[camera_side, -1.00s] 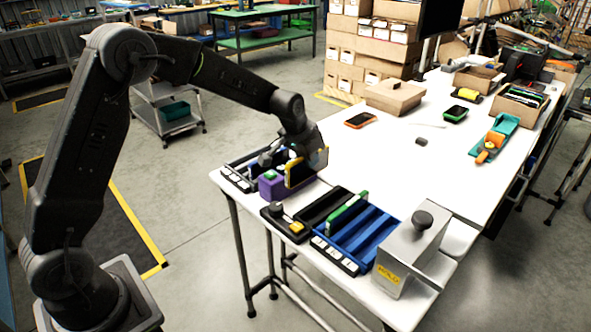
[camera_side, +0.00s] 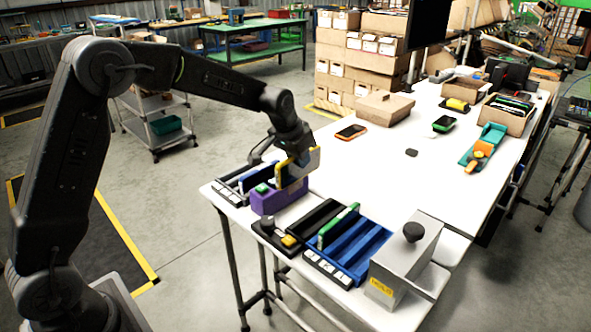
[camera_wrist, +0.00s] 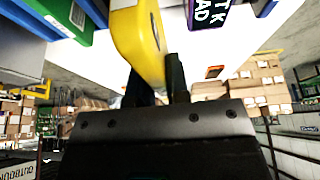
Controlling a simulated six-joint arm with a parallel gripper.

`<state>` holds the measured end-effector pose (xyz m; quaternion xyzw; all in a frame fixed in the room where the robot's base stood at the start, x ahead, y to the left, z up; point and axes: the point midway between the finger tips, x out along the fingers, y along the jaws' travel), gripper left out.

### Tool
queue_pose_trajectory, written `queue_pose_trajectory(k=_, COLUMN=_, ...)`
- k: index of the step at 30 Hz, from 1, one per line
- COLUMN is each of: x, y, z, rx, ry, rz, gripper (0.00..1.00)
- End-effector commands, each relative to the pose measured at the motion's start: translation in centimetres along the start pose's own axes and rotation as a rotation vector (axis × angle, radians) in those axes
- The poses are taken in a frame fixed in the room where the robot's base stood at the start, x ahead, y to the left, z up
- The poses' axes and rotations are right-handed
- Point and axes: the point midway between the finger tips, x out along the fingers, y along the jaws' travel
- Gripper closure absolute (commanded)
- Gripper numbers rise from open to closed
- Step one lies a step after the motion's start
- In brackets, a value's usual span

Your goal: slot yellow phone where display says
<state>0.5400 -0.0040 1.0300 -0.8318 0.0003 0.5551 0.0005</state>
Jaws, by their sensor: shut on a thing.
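The yellow phone (camera_side: 280,171) is upright in my gripper (camera_side: 294,158), just above and behind the purple box with a green top piece (camera_side: 279,199). I cannot tell whether the phone touches that box. In the wrist view, the phone's yellow edge (camera_wrist: 142,38) rises from between my fingers (camera_wrist: 160,85). A dark panel with white letters (camera_wrist: 208,12), only partly readable, shows at the top of that view. A black rack with blue dividers and white labels (camera_side: 229,191) stands left of the phone. A blue slotted rack (camera_side: 372,241) is at front right, with a green phone (camera_side: 338,225) upright in it.
A grey metal box with a black knob (camera_side: 405,262) stands at the front right edge. A black unit with a yellow button (camera_side: 289,240) sits between the racks. An orange-edged phone (camera_side: 351,132) and a green device (camera_side: 444,124) lie farther back. The table middle is mostly clear.

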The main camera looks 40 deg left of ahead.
Motion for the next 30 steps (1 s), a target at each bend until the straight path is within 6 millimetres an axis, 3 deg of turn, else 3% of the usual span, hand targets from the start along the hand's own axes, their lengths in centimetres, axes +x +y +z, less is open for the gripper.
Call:
queue_pose_trajectory(k=2, x=-1.5, y=0.2, z=-0.7, rx=0.001, ry=0.004, rz=0.000, gripper=1.00)
queue_pose_trajectory(k=8, x=-0.9, y=4.7, z=-1.0, rx=0.008, ry=-0.006, rz=0.005, gripper=1.00)
queue_pose_trajectory(k=18, x=-0.9, y=14.2, z=-0.9, rx=0.007, ry=-0.005, rz=0.005, gripper=1.00)
queue_pose_trajectory(k=24, x=-1.1, y=18.2, z=-0.4, rx=0.004, ry=0.001, rz=0.002, gripper=1.00)
queue_pose_trajectory(k=30, x=2.1, y=18.2, z=1.0, rx=-0.001, ry=-0.004, rz=-0.001, gripper=1.00)
